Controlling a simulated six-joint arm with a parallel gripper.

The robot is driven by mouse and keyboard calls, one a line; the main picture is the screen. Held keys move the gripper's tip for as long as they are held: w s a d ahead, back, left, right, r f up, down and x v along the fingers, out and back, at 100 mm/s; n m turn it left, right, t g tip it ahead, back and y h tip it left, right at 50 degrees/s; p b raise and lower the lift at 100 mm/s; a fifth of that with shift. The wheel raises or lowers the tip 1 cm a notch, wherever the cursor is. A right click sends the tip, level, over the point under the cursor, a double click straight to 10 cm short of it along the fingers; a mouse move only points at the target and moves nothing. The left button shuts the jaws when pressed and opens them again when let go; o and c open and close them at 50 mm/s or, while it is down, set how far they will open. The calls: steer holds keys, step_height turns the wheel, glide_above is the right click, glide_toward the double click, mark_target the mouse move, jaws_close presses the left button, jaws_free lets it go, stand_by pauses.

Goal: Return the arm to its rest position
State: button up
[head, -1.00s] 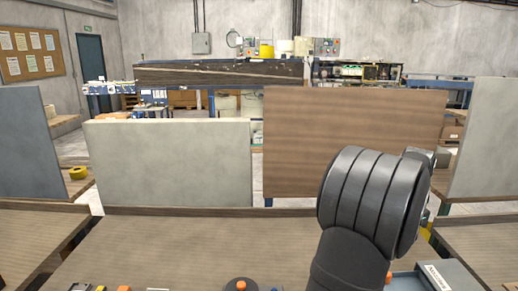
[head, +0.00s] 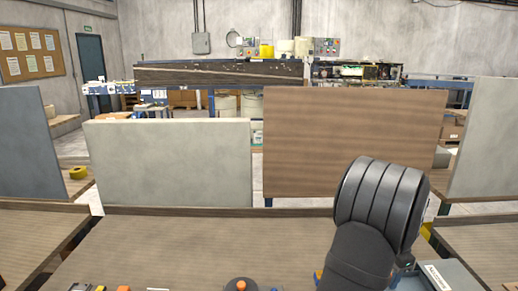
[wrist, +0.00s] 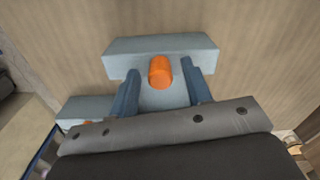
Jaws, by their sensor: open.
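My arm's dark ribbed link stands at the right of the head view; my gripper is hidden there. In the wrist view my gripper (wrist: 162,86) shows as two blue-grey fingers spread apart, so it is open. Between and beyond them is a pale grey-blue block (wrist: 120,58) with an orange round piece (wrist: 160,71). I cannot tell how far that block is from the fingertips. I see nothing clamped between the fingers.
A wooden table (head: 170,250) lies in front, largely bare in the middle. A blue-grey box (head: 447,277) sits at the right. Upright panels (head: 170,165) stand behind the table.

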steer(key=d, duration=1.1)
steer(key=shift+d+f, duration=0.2)
steer(key=shift+d, duration=0.15)
step_height(320, 180, up, 18)
steer(key=w+a+f, duration=0.1)
steer(key=a+f, duration=0.3)
steer(key=a, duration=0.1)
steer(key=shift+w, duration=0.35)
steer(key=shift+d+r, duration=0.1)
steer(key=s+d+r, duration=0.2)
steer(key=d+r, duration=0.1)
steer(key=d, duration=0.2)
step_height(320, 180, down, 14)
steer(key=shift+w+r, duration=0.15)
